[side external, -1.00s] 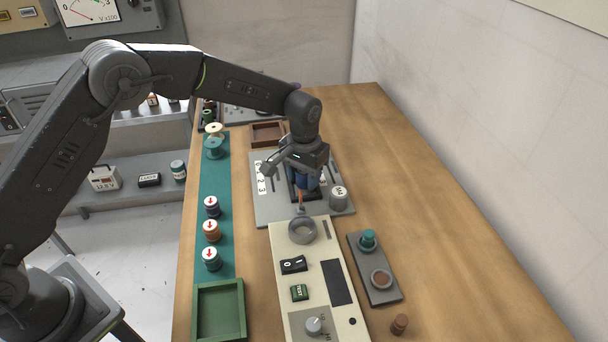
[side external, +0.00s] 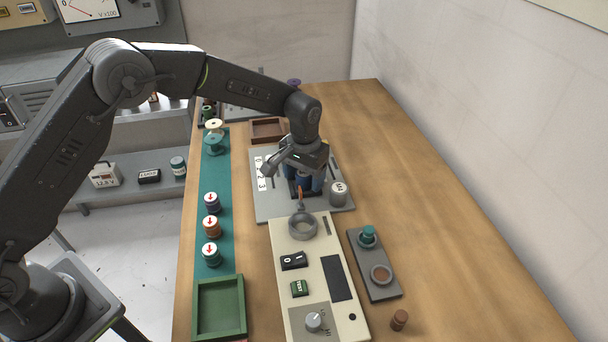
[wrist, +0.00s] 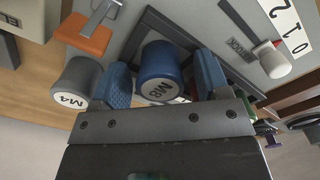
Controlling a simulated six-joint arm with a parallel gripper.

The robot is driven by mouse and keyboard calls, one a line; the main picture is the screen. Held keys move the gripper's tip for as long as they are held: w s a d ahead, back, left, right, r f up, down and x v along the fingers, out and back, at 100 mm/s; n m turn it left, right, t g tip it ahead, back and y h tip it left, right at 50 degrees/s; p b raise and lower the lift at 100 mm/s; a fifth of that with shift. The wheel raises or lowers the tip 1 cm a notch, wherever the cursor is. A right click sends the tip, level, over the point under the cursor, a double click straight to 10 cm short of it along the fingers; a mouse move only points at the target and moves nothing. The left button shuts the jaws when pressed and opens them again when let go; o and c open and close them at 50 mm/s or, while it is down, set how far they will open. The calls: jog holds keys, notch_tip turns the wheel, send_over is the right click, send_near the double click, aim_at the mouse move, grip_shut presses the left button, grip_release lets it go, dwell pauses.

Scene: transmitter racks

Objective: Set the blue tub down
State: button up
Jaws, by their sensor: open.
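The blue tub (wrist: 160,62), its lid marked M8, stands on the grey plate (wrist: 200,20) within a dark square outline in the wrist view. My gripper (wrist: 165,82) is open, with one blue finger pad on either side of the tub. A narrow gap shows between the tub and each pad. In the side view my gripper (side external: 306,184) is low over the grey plate (side external: 262,207), and its fingers largely hide the tub.
A grey tub marked M4 (wrist: 78,82) stands close beside one finger. An orange-ended lever (wrist: 85,35) and a slider knob (wrist: 271,58) are nearby. The cream panel with a grey ring (side external: 302,226) lies in front. The wooden table is clear on the right (side external: 440,200).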

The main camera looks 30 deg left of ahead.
jog(key=s+a+r+t, duration=0.1)
jog(key=s+a+r, duration=0.15)
jog(key=r, duration=0.75)
jog(key=s+a+r, duration=0.1)
jog(key=s+r, duration=0.2)
jog(key=r, duration=0.7)
jog(key=s+a+r+t, duration=0.2)
jog(key=s+a+r, duration=0.25)
jog(key=s, duration=0.45)
jog(key=s+a+f+t, duration=0.1)
jog(key=s+a, duration=0.1)
jog(key=s, duration=0.6)
jog(key=s+a+f+t, duration=0.1)
jog(key=s+f, duration=0.1)
jog(key=s, duration=0.7)
jog(key=shift+s+a+t, duration=0.15)
jog(key=shift+a+t, duration=0.15)
jog(key=shift+a, duration=0.05)
